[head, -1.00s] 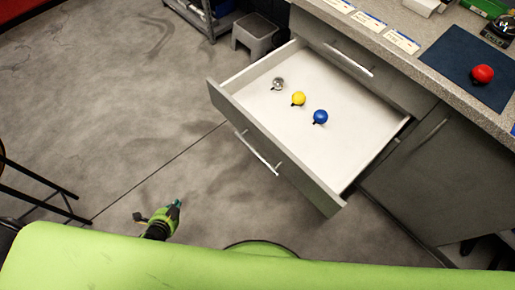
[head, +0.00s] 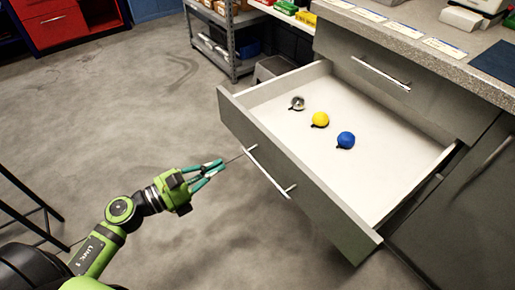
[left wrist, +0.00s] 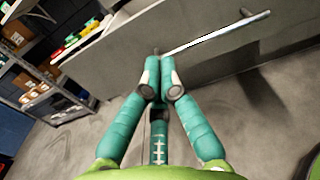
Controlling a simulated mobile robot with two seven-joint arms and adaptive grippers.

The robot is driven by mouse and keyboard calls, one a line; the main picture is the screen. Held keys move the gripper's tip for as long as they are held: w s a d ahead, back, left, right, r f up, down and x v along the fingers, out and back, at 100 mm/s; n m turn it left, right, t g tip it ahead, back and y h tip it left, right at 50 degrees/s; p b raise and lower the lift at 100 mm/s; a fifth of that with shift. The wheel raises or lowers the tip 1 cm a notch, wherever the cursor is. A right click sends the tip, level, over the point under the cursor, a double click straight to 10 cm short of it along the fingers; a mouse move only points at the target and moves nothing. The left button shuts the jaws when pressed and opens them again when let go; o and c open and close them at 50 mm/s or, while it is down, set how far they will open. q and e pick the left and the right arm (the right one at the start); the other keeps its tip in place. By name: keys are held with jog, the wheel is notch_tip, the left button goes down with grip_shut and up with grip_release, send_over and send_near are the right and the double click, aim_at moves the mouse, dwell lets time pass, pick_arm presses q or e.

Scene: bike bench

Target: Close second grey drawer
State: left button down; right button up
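The second grey drawer (head: 300,207) is pulled well out of the grey cabinet, below a closed upper drawer (head: 370,75). Its front has a silver bar handle (head: 268,172), which also shows in the left wrist view (left wrist: 215,36). My left gripper (head: 222,166) has green and teal fingers. Contact with the drawer front cannot be told. My right gripper is not in view.
A silver ball (head: 297,103), a yellow ball (head: 320,119) and a blue ball (head: 346,140) lie inside the drawer. A grey step stool (head: 272,69) and a metal shelf (head: 228,45) stand behind it.

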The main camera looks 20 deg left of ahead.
aim_at(265, 141)
pick_arm(q)
jog(key=p+x, duration=0.2)
jog(key=x, duration=1)
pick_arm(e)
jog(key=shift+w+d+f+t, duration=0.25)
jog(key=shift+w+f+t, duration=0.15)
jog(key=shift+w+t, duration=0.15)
